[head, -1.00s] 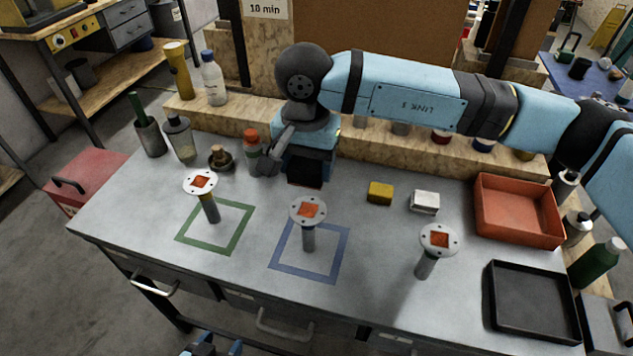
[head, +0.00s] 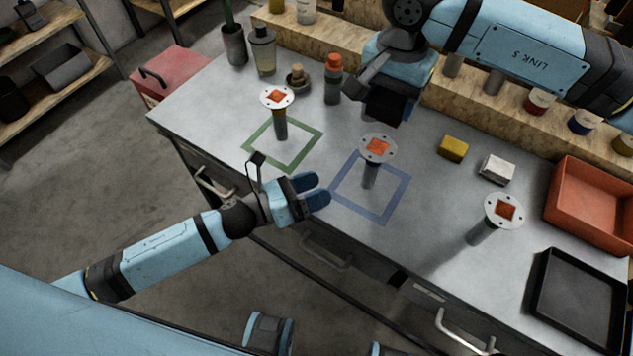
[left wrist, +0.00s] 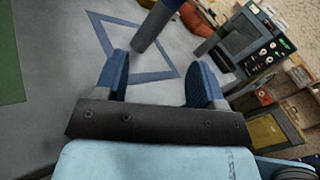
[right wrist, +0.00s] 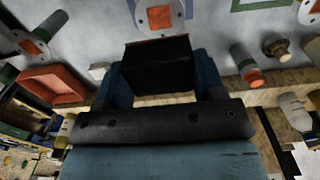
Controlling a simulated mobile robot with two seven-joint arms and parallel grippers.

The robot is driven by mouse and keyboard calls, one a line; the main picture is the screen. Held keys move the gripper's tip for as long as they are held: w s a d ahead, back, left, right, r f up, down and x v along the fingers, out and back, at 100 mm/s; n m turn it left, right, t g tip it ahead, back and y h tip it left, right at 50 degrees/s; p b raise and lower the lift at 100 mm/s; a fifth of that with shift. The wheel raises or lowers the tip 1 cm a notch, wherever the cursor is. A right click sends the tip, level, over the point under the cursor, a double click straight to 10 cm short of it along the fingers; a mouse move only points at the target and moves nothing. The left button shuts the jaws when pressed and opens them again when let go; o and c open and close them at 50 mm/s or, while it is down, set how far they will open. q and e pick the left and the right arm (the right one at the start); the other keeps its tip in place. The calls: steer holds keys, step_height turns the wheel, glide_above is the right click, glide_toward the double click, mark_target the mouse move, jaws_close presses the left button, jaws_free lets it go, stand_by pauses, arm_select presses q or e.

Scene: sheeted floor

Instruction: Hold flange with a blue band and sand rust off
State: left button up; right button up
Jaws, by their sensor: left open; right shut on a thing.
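Three rusty-topped flanges stand upright on the grey bench: one in the green square (head: 281,128), one in the blue square (head: 369,178), one on bare bench at right (head: 481,232). Each has a pale round plate with an orange rust patch. I cannot clearly make out a blue band on any stem. My left gripper (head: 314,191) is open and empty, left of the blue-square flange, whose stem (left wrist: 155,27) shows ahead between the fingers in the left wrist view. My right gripper (right wrist: 158,80) is shut on a dark block (right wrist: 158,62), above the bench behind that flange.
A yellow block (head: 453,149) and a white block (head: 496,169) lie right of the blue square. An orange tray (head: 597,240) and a black tray (head: 540,300) are at far right. Bottles (head: 333,85) and a green-handled cup (head: 235,48) stand at the back left.

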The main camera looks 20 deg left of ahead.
mark_target(371, 170)
arm_select(q)
steer(key=m, duration=0.2)
steer(key=w+m+g, duration=0.1)
steer(key=m, duration=0.3)
steer(key=shift+w+d+f, duration=0.15)
steer(key=shift+w+f, duration=0.1)
steer(key=shift+f, duration=0.05)
steer(key=shift+w+d+g, duration=0.15)
steer(key=shift+d+g, duration=0.05)
steer(key=shift+g, duration=0.1)
steer(key=x, duration=1.1)
steer(key=shift+d+r, duration=0.15)
steer(key=shift+d, duration=0.1)
steer(key=c, duration=1.1)
